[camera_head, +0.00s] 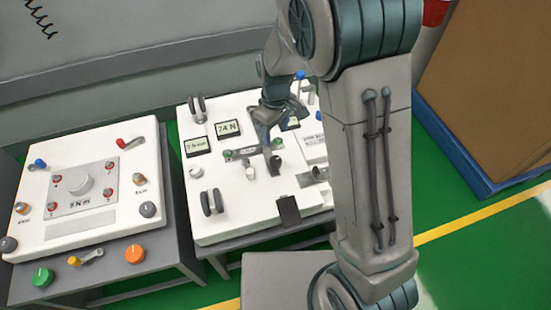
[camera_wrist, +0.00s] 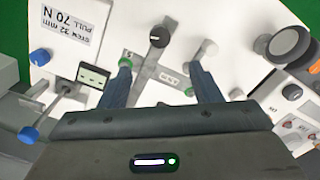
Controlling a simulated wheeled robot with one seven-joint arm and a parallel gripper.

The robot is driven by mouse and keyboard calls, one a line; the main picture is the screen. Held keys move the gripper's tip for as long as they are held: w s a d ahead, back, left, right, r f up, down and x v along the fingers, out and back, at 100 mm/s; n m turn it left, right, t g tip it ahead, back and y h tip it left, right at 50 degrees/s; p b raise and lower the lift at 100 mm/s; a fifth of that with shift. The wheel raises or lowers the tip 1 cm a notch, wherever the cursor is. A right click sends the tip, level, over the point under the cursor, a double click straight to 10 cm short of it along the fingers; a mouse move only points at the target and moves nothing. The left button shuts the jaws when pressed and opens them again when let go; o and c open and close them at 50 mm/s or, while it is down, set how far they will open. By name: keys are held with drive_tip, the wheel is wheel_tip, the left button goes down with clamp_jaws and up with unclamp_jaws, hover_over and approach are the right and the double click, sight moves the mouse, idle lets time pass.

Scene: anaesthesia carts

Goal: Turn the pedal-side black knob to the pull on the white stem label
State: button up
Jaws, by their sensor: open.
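A black knob (camera_head: 275,166) stands on the white cart top, behind the black pedal (camera_head: 288,210). In the wrist view the black knob (camera_wrist: 160,35) is just beyond my fingertips, near the line between them, with a small pale mark on it. The white stem label (camera_wrist: 70,28) reads "STEM 32 mm PULL 70 N"; in the head view the label (camera_head: 313,146) is right of the knob. My gripper (camera_head: 268,137) hangs over the panel. In the wrist view my gripper (camera_wrist: 166,76) is open and empty, its fingers spread. The knob's base is partly hidden in the head view.
Close by are a green knob (camera_wrist: 125,62), a white knob (camera_wrist: 208,48) and a small display (camera_wrist: 93,77). Dark wheels (camera_head: 212,202) stand at the panel's left. A second cart (camera_head: 120,190) is further left. Green floor lies right, with a brown board (camera_head: 490,90).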

sight(276, 160)
wheel_tip(276, 160, down, 13)
drive_tip(key=shift+f+b, duration=0.2)
drive_tip(key=shift+b, duration=0.45)
drive_tip(key=c, duration=1)
